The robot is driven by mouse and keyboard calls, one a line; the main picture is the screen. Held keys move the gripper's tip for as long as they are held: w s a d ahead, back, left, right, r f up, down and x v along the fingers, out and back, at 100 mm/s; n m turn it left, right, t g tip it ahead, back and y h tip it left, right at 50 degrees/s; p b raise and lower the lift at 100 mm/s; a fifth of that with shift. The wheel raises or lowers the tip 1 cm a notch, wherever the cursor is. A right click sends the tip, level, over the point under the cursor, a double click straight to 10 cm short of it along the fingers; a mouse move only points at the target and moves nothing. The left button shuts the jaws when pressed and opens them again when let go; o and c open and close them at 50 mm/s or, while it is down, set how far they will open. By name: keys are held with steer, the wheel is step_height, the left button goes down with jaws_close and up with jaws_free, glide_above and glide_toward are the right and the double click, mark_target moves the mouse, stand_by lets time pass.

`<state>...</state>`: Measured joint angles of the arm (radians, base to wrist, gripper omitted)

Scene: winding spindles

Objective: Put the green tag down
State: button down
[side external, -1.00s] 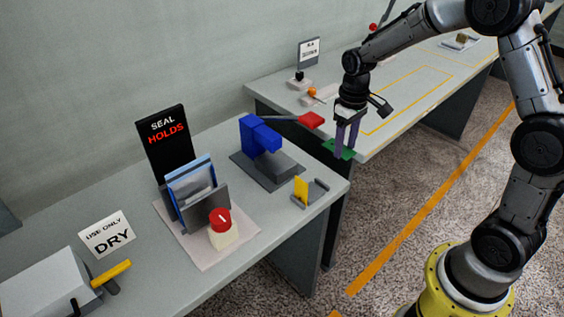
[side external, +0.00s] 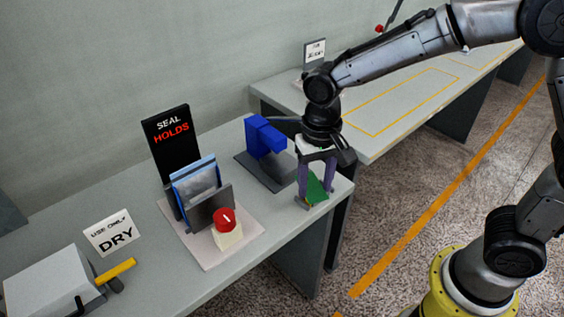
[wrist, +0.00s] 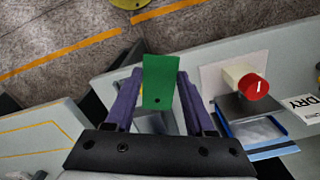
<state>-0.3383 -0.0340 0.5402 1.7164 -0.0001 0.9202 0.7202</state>
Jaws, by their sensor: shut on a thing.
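The green tag (side external: 316,188) is a flat green plate held between the purple fingers of my gripper (side external: 315,193). My gripper is shut on it above the front right corner of the near bench. The tag looks tilted in the side view. In the wrist view the tag (wrist: 160,78) sticks out between the fingers, with a small dark hole near its lower end. My gripper and the tag cover most of the small grey holder with a yellow piece. I cannot tell whether the tag touches the holder or bench.
The blue press (side external: 264,138) stands just left of my gripper. The far bench (side external: 400,105) has a yellow outline; a gap separates the benches.

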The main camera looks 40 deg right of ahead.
step_height(320, 180, down, 11)
steer(key=w, duration=0.5)
steer(key=w+r, duration=0.1)
steer(key=w, duration=0.4)
steer(key=w+r, duration=0.1)
steer(key=w, duration=0.5)
steer(key=shift+w+a+r, duration=0.1)
steer(key=shift+a+r, duration=0.05)
steer(key=shift+d, duration=0.95)
steer(key=d, duration=0.3)
steer(key=shift+s+d, duration=0.2)
steer(key=shift+d, duration=0.2)
steer(key=shift+a+f, duration=0.1)
steer(key=shift+f, duration=0.55)
steer(key=shift+f, duration=0.2)
